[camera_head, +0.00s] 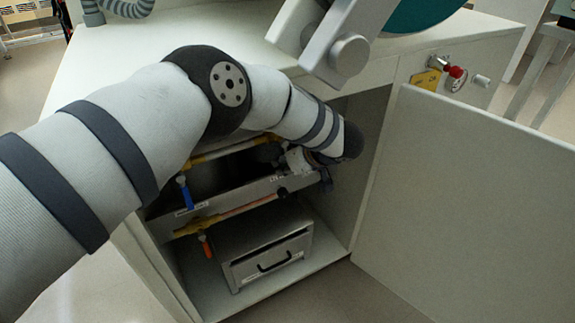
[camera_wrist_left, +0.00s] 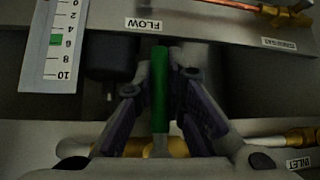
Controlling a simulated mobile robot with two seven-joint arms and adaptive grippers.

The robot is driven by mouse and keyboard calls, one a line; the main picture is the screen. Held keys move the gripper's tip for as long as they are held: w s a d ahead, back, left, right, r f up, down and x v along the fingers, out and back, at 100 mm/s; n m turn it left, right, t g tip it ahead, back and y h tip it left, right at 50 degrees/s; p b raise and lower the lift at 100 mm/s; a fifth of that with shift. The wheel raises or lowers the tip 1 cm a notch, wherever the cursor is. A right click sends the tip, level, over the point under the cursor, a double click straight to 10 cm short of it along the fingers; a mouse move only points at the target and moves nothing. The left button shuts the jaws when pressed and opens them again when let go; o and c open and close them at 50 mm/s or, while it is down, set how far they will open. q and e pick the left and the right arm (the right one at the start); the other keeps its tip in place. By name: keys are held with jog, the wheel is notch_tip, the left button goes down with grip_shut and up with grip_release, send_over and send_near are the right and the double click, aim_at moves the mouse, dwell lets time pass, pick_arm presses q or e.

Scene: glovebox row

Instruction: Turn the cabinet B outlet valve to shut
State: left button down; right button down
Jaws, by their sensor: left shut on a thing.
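In the left wrist view my left gripper (camera_wrist_left: 161,78) is shut on a green lever handle (camera_wrist_left: 159,100), with one finger on each side of it. The handle stands upright in that view, over a yellow pipe fitting (camera_wrist_left: 178,146). In the head view my left arm reaches into the open cabinet; its wrist hides the green handle and most of the gripper. A blue lever (camera_head: 185,192) and an orange lever (camera_head: 206,246) hang from pipes at the left of the cabinet. No outlet label is readable. My right gripper is not in view.
The open cabinet door (camera_head: 460,210) stands to the right. A grey drawer box (camera_head: 268,262) sits on the cabinet floor. A flow gauge (camera_wrist_left: 58,45) and an INLET label (camera_wrist_left: 298,164) are close to the gripper. A red knob (camera_head: 456,72) is on the upper right panel.

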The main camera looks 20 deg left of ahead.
pick_arm(q)
jog(key=shift+a, duration=0.15)
jog(key=c, duration=1.6)
grip_release()
jog(key=shift+c, duration=0.2)
jog(key=shift+s+r, duration=0.1)
jog(key=shift+r, duration=0.1)
jog(key=s+d, duration=0.5)
jog(key=d, duration=0.6)
jog(key=shift+s+d+r, duration=0.25)
jog(key=shift+d, duration=0.05)
